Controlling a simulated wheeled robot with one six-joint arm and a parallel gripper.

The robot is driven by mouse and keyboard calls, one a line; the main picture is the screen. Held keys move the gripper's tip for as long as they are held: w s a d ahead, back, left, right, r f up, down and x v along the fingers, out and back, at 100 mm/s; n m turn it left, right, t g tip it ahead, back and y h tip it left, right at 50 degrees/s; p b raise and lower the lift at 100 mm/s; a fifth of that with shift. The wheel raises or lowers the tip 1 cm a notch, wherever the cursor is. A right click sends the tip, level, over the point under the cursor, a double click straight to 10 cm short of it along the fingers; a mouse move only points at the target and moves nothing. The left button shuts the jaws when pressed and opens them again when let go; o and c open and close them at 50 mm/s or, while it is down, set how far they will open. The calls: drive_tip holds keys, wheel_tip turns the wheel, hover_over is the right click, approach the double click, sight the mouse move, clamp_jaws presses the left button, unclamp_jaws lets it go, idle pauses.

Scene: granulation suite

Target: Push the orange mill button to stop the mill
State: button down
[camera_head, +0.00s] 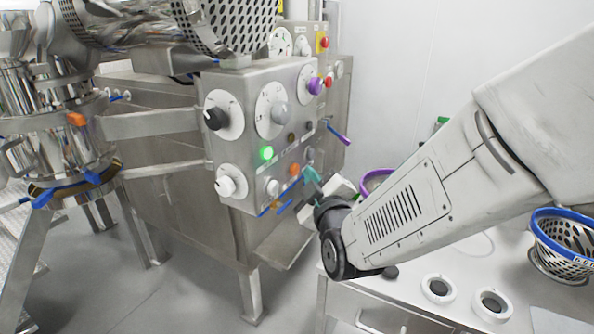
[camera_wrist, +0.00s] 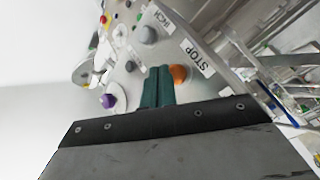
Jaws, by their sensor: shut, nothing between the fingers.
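The orange mill button (camera_head: 294,169) is on the lower part of the steel control panel (camera_head: 245,95). It also shows in the wrist view (camera_wrist: 178,74), beside a white label reading STOP (camera_wrist: 195,58). My gripper (camera_head: 311,174) is just right of the orange button in the head view. Its teal fingers are closed together with nothing between them. In the wrist view the fingertips (camera_wrist: 157,72) are just left of the orange button and overlap its edge in the picture. I cannot tell whether they touch it.
A lit green button (camera_head: 267,153) is left of the orange one. Black (camera_head: 216,117), grey and white knobs surround them, with a purple knob (camera_head: 315,86) and a red button (camera_head: 324,42) higher up. A bench (camera_head: 395,310) with a blue-rimmed basket (camera_head: 561,240) stands at right.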

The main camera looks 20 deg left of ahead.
drive_tip(key=shift+a, duration=0.9)
idle(0.6)
drive_tip(key=shift+d, duration=0.85)
drive_tip(key=shift+s+d, duration=0.15)
drive_tip(key=shift+d, duration=1.15)
drive_tip(key=shift+s+d, duration=0.1)
drive_tip(key=shift+d, duration=1.15)
